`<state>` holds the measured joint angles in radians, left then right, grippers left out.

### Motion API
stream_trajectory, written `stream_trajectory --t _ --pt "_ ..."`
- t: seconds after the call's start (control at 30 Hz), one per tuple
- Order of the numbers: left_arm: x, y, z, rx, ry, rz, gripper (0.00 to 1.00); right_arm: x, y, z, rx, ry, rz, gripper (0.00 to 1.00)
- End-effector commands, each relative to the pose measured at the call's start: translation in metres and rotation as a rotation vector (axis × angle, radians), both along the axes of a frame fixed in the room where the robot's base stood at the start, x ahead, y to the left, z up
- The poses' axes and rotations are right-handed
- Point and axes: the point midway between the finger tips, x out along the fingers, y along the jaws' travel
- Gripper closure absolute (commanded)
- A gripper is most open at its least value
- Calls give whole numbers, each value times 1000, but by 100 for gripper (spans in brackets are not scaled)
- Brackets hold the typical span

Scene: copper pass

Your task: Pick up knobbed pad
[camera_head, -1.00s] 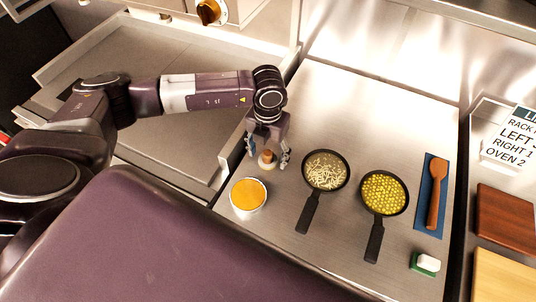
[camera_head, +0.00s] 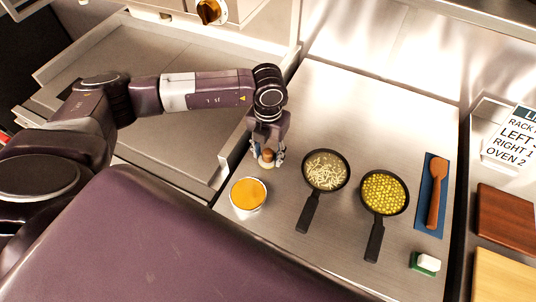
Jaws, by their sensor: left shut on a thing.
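The knobbed pad (camera_head: 267,162) is a small pale round pad with an orange-brown knob on top. It is at the left part of the steel counter, just behind the pot of orange contents. My left gripper (camera_head: 267,157) points down over it and is shut on its knob, with a finger on each side. The fingers hide part of the pad, and I cannot tell whether its base touches the counter. My right gripper is not in view.
The pot with orange contents (camera_head: 248,194) stands close in front of the gripper. Two dark pans (camera_head: 309,213) (camera_head: 375,240) stand to the right. A wooden spoon (camera_head: 436,195) lies on a blue mat (camera_head: 429,226). A green-and-white block (camera_head: 427,262) is at front right. The counter behind the pans is clear.

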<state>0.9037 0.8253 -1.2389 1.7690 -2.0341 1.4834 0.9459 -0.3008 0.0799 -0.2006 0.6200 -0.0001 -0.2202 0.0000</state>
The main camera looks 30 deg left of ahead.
Motion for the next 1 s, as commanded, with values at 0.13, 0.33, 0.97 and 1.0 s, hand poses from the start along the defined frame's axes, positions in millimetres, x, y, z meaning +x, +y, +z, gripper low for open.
stream_trajectory --t 0.13,0.33,0.97,1.0 --pt "2 0 14 -2 -5 0 87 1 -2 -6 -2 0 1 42" --pt "2 0 53 0 -9 -1 87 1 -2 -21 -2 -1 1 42" --pt "1 0 188 -1 -3 -1 87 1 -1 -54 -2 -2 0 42" --pt "0 0 191 -1 -2 -1 87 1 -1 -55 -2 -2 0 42"
